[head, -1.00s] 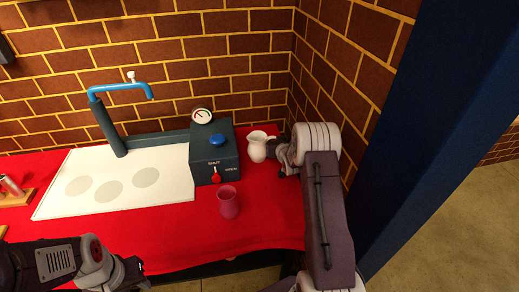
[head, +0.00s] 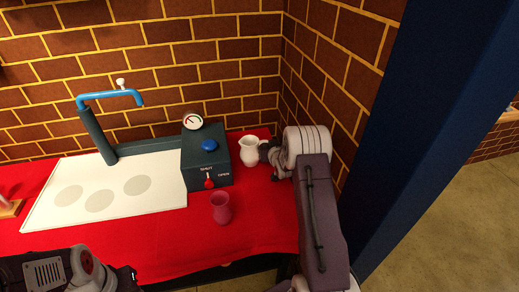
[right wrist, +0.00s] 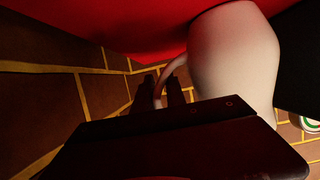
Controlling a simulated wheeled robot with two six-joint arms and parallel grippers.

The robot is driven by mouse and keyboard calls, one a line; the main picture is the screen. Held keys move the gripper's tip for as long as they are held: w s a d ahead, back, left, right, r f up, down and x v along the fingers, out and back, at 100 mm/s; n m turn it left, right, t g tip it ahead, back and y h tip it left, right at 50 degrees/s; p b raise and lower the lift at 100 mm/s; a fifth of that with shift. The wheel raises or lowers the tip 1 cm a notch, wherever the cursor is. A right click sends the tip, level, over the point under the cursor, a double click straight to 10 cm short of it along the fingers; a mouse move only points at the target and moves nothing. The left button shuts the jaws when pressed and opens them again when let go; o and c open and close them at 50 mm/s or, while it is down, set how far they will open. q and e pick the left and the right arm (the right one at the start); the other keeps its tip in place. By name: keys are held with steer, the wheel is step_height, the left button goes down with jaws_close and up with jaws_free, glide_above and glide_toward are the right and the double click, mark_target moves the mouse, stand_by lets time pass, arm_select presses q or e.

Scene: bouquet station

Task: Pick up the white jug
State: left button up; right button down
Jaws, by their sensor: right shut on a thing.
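The white jug (head: 249,152) is upright at the back right of the red-covered counter, right beside the dark control box. My right gripper (head: 267,150) reaches it from the right, at its handle side. In the right wrist view the jug's round body (right wrist: 236,55) fills the upper right, and the fingers of my right gripper (right wrist: 170,92) are shut on its curved handle. I cannot see a clear gap between the jug and the counter. My left gripper (head: 130,276) is low at the left, away from the jug; its fingers are too dark to read.
The control box (head: 207,165) has a blue button, red lever and gauge. A dark red cup (head: 221,208) stands in front of it. A white panel (head: 110,195) with grey circles lies left, under a blue spout (head: 110,96). A brick wall (head: 240,60) closes the back.

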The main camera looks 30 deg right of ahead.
step_height(320, 180, up, 10)
steer(key=p, duration=0.1)
steer(key=shift+p, duration=0.35)
stand_by(0.3)
